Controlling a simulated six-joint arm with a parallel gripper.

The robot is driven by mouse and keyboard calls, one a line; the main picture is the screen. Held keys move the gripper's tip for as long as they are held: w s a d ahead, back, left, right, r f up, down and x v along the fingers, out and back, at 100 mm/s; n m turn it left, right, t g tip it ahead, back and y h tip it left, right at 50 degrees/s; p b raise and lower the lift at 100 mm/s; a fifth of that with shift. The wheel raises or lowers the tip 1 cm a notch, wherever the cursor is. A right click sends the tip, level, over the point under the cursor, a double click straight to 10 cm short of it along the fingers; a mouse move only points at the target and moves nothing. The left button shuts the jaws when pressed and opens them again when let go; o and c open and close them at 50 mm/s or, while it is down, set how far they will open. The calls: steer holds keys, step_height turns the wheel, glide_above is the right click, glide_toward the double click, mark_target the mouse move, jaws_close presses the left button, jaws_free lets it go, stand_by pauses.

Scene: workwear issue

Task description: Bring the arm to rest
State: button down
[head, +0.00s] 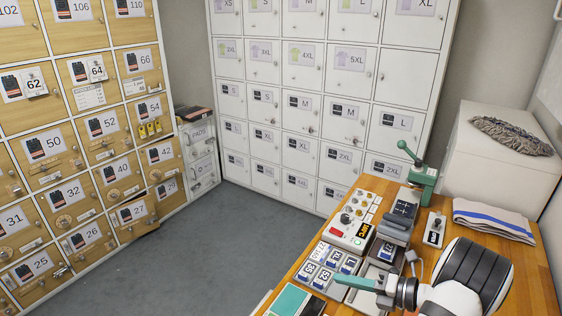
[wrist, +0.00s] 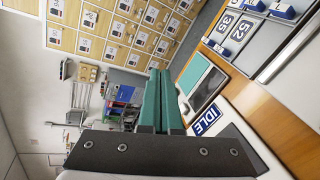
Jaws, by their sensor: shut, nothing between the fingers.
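My gripper (head: 340,281) shows at the lower right of the head view, over the wooden counter (head: 542,278). Its teal fingers point left and lie together with nothing between them. In the wrist view the two teal fingers (wrist: 159,75) run side by side, closed and empty. White and dark parts of my arm cover the near right part of the counter and hide what lies beneath. I cannot tell from these views how far the fingers are above the counter.
Near my fingers are blue-and-white number tags (head: 323,279), a control box (head: 350,230) and a teal pad (head: 289,301). A green press (head: 421,181) and folded towel (head: 494,219) stand further back. Wooden lockers (head: 85,125) and white lockers (head: 320,95) line the walls. The grey floor (head: 210,240) is clear.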

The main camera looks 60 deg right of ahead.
steer(key=w+a+r+n+g+y, duration=0.4)
steer(key=w+a+n, duration=0.45)
steer(key=a, duration=0.25)
steer(key=w+a+r+n+g+y, duration=0.4)
steer(key=w+a+n, duration=0.3)
steer(key=a+n, duration=0.3)
steer(key=s+a+r+n+g+h, duration=0.1)
steer(key=s+a+n+g, duration=0.15)
steer(key=a+n, duration=0.45)
steer(key=s+a+r+n+g+h, duration=0.1)
steer(key=s+a+n+g, duration=0.3)
steer(key=a, duration=0.6)
steer(key=s+a+n+h, duration=0.4)
steer(key=s+a+n, duration=0.1)
steer(key=n, duration=1)
steer(key=shift+s+a+f, duration=0.4)
steer(key=shift+s+f, duration=0.05)
steer(key=shift+s, duration=0.4)
